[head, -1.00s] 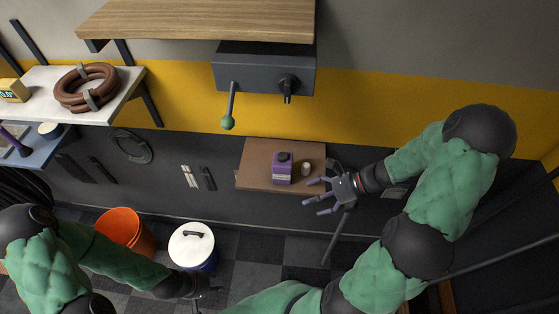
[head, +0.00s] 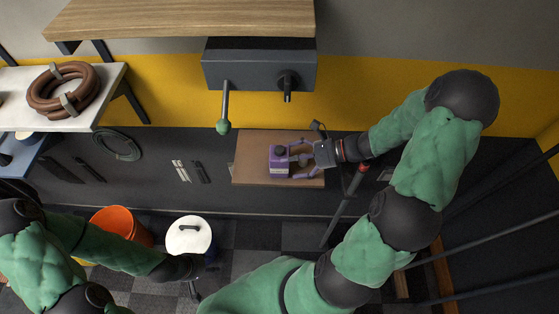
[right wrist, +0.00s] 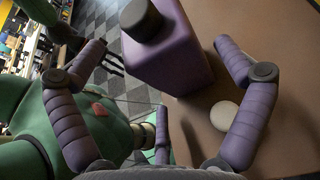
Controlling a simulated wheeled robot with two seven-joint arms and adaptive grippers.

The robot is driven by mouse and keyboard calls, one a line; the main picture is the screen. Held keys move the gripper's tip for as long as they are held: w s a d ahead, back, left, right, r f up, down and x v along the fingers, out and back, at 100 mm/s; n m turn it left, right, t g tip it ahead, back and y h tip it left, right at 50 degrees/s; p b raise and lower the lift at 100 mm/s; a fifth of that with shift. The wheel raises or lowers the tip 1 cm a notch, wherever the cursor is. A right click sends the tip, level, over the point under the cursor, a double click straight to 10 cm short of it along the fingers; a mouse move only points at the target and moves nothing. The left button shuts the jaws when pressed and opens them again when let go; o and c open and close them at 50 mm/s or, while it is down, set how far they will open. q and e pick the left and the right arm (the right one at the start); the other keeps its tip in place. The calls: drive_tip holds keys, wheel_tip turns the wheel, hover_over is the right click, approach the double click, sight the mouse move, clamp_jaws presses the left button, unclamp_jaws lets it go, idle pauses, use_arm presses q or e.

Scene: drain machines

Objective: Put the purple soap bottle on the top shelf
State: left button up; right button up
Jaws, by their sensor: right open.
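The purple soap bottle (head: 279,160), boxy with a dark cap, stands on a low brown shelf (head: 252,148) against the wall. My right gripper (head: 296,160) is at the bottle's right side with its purple fingers spread open. In the right wrist view the bottle (right wrist: 180,58) stands between the open fingers, with no clear grip on it. My left gripper (head: 195,291) is low at the left, far from the bottle, and its fingers are too small to judge. A wooden shelf (head: 180,18) is highest in the head view, its visible part bare.
A small whitish round object (right wrist: 225,115) sits on the brown shelf beside the bottle. A grey box (head: 255,65) with a green-knobbed lever (head: 223,126) is above it. A white shelf (head: 100,104) holds a brown coil (head: 42,103). Orange (head: 115,222) and white-lidded (head: 187,235) buckets stand below.

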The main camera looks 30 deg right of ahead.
sight(279, 163)
drive_tip(key=x, duration=0.4)
drive_tip(key=shift+a+f, duration=0.1)
drive_tip(key=shift+a, duration=0.1)
drive_tip(key=c, duration=1.3)
drive_tip(key=shift+c, duration=0.3)
